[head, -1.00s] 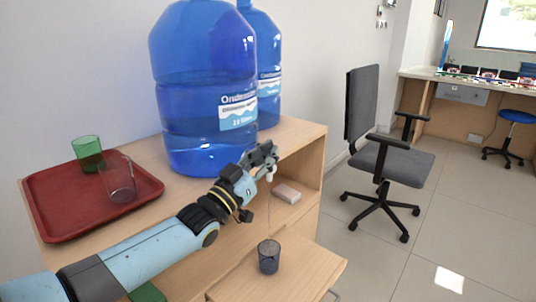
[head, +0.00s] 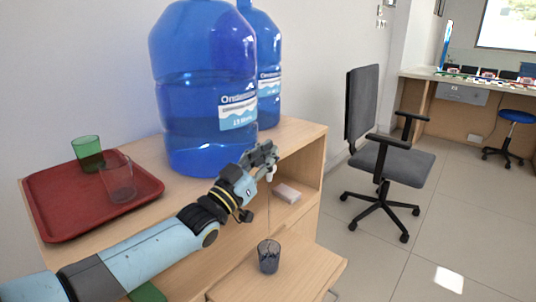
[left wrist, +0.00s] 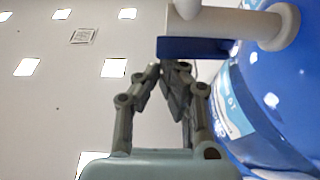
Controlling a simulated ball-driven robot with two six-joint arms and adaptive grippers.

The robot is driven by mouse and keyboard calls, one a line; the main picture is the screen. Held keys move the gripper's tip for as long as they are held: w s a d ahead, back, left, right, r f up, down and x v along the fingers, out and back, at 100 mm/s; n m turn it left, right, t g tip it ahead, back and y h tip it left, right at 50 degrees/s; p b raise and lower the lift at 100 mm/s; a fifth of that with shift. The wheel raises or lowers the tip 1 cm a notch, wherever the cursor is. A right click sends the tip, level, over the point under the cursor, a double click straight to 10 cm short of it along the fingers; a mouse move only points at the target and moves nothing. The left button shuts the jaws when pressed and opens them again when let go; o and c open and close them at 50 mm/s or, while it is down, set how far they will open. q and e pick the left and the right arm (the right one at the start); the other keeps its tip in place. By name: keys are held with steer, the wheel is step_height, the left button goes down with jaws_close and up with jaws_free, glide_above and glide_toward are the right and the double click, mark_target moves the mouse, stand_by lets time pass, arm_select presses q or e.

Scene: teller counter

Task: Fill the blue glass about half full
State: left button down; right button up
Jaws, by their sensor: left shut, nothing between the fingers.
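The blue glass (head: 268,257) stands upright on a low wooden shelf (head: 310,264), below the tap. A thin stream runs down from the white tap (head: 270,174) to the glass. The liquid level inside is too small to read. The large blue water bottle (head: 205,95) stands behind the tap. My left gripper (head: 272,150) is at the tap, shut and empty. In the left wrist view its fingertips (left wrist: 173,68) are just under the tap's blue lever (left wrist: 192,48), apparently touching it. My right gripper is out of view.
A red tray (head: 60,205) with a green glass (head: 88,152) and a clear glass (head: 118,178) is on the cabinet at left. A second bottle (head: 268,70) stands behind. A pale block (head: 287,192) lies on the inner shelf. An office chair (head: 385,160) stands right.

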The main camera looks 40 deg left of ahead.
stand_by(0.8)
arm_select(q)
step_height(320, 180, up, 4)
steer(key=p, duration=0.3)
steer(key=v, duration=1)
stand_by(1.1)
